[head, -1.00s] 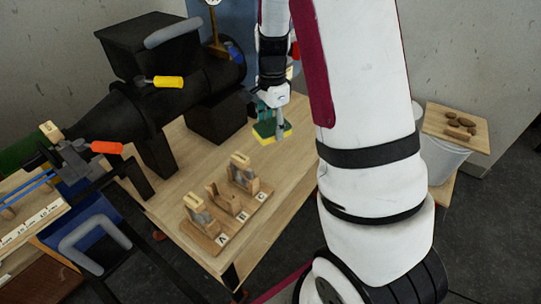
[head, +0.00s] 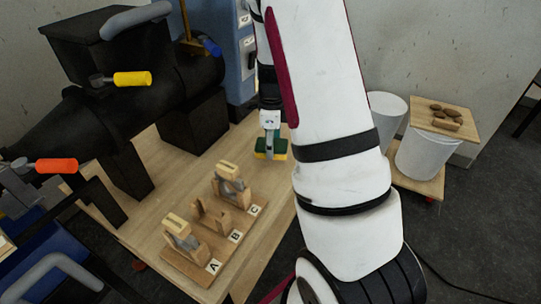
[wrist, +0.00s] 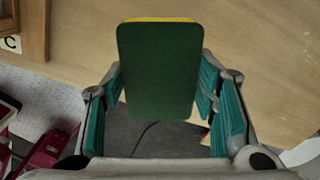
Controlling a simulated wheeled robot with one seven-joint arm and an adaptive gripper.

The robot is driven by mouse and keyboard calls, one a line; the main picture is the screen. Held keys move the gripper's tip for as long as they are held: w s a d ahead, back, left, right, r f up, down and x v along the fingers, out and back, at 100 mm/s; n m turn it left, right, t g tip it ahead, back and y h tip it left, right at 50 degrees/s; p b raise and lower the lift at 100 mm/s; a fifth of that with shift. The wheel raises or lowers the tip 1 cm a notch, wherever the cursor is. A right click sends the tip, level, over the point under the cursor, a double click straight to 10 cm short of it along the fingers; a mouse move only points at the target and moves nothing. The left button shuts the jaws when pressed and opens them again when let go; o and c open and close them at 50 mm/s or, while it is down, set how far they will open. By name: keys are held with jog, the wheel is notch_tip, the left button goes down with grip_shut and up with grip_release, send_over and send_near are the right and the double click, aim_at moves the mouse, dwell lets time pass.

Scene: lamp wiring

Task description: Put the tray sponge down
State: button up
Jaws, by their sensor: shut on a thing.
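The tray sponge (head: 264,154) is a yellow block with a dark green face. My gripper (head: 270,143) is shut on it, over the right part of the wooden table (head: 276,180). In the wrist view the sponge's green face (wrist: 158,75) fills the space between the teal finger pads of my gripper (wrist: 160,95), with a thin yellow edge at the top. I cannot tell whether the sponge touches the table or hangs just above it.
A wooden rack (head: 190,262) marked A, B, C holds wooden blocks left of the sponge. A large black machine (head: 110,110) with yellow and red handles stands behind. White buckets (head: 428,153) and a board (head: 450,122) are at right. Bare table surrounds the sponge.

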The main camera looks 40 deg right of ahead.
jog(key=shift+f+b, duration=0.5)
jog(key=shift+f, duration=1.5)
jog(key=shift+f, duration=0.1)
jog(key=o, duration=1.2)
jog(key=shift+o, duration=0.2)
